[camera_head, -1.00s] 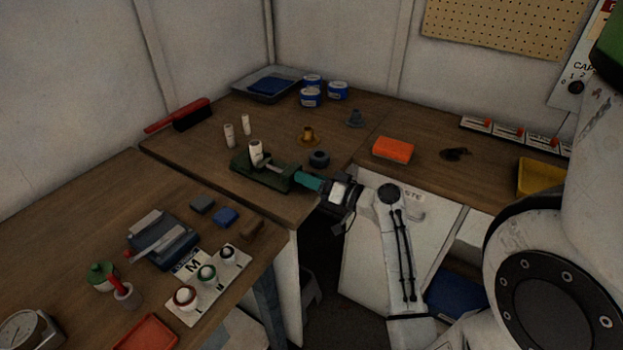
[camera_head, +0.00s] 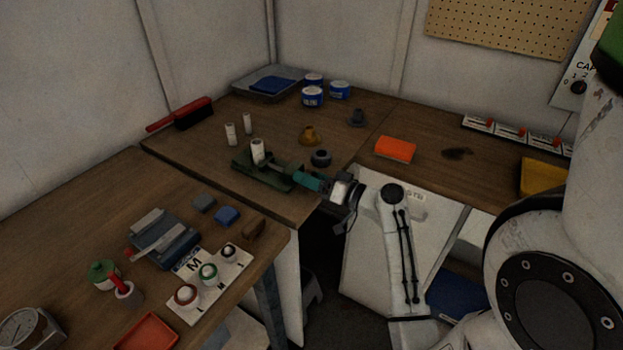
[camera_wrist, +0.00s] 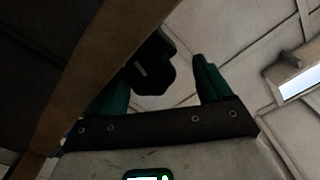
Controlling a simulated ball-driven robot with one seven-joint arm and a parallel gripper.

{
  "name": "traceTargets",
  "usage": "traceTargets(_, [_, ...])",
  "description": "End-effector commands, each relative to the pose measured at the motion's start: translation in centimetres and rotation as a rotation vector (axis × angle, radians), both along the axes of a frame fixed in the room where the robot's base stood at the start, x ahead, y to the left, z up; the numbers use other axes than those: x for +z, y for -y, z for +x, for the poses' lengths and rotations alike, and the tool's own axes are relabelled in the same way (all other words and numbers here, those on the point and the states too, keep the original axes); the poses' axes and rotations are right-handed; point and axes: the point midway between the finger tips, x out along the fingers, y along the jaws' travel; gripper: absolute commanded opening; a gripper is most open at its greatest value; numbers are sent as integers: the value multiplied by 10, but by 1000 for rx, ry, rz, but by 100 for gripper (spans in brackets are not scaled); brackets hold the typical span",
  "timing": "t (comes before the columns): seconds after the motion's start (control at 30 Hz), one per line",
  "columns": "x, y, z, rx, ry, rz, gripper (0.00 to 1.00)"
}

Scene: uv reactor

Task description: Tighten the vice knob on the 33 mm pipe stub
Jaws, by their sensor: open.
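The green vice (camera_head: 247,167) lies on the wooden bench at the corner. A white pipe stub (camera_head: 257,152) stands upright in it. My gripper (camera_head: 306,181), with teal fingers, is at the right end of the vice by the bench's front edge. In the wrist view my gripper (camera_wrist: 165,78) is open. A dark knob (camera_wrist: 153,70) shows between its fingers, nearer the left one; I cannot tell whether they touch. The knob is hidden by the fingers in the head view.
Two white stubs (camera_head: 231,134) stand behind the vice. A dark ring (camera_head: 320,158) and a brass part (camera_head: 309,136) are close behind my gripper. An orange block (camera_head: 395,149) lies to the right. The bench edge (camera_wrist: 75,90) crosses the wrist view's left side.

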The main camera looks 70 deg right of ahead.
Motion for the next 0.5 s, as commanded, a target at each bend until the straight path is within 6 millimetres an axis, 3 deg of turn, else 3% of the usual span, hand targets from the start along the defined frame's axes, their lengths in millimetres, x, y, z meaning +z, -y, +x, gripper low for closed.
traceTargets(0.03, [-14, 0, -14, -13, -21, 20, 80])
traceTargets(0.5, [-13, -5, -44, -20, -22, 18, 80])
